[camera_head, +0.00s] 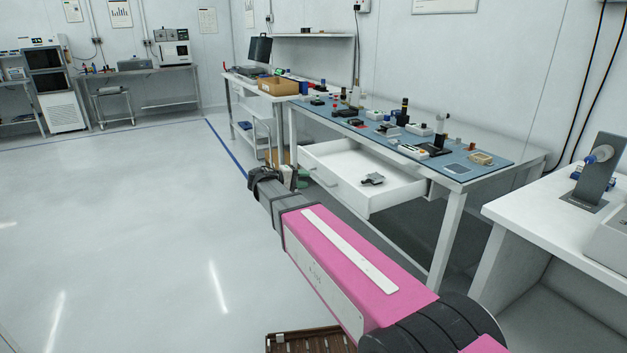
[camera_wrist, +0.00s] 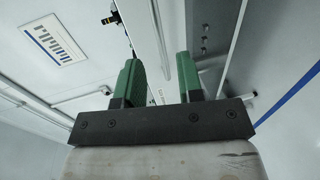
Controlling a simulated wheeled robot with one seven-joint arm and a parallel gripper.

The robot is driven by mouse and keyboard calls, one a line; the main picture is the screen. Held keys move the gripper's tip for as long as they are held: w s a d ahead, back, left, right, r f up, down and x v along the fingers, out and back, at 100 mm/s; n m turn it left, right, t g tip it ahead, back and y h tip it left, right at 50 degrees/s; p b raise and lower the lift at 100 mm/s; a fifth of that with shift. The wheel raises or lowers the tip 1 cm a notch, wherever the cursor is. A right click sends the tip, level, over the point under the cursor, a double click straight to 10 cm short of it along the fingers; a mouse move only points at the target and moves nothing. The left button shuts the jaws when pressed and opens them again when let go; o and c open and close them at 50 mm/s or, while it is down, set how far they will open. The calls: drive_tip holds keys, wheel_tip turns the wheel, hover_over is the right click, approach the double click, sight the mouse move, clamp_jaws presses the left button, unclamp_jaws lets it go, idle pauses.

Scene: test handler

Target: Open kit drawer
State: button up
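The white kit drawer (camera_head: 338,187) stands pulled out from under the blue-topped workbench in the head view. My gripper is at the end of my arm, just left of the drawer's front face in that view. In the wrist view my gripper (camera_wrist: 159,66) has its two green fingers apart, with a clear gap between them. Pale surfaces and a thin edge show beyond the gap. I cannot tell whether a finger touches the drawer. I cannot make out a drawer handle.
The workbench (camera_head: 480,171) carries several small devices and parts. Another table with a cardboard box (camera_head: 278,86) and a monitor stands behind it. A white counter (camera_head: 545,213) is at the right. A brown crate (camera_head: 308,341) is at the bottom. The floor to the left is clear.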

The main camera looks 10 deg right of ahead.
drive_tip(key=shift+v, duration=1.9)
drive_tip(key=s+d+f+g+y, duration=0.2)
drive_tip(key=s+d+f+y, duration=0.15)
drive_tip(key=d+f, duration=0.2)
drive_tip(key=s+d+f+g+y, duration=0.1)
drive_tip(key=s+d+f+y, duration=0.1)
drive_tip(key=s+d+f, duration=0.4)
drive_tip(key=s+f+m+g+y, duration=0.2)
drive_tip(key=s+f+m+y, duration=0.2)
drive_tip(key=s+f+y, duration=0.5)
wheel_tip(320, 180, down, 2)
drive_tip(key=s, duration=0.2)
drive_tip(key=shift+s+f, duration=0.2)
drive_tip(key=shift+s, duration=0.2)
drive_tip(key=shift+a, duration=0.1)
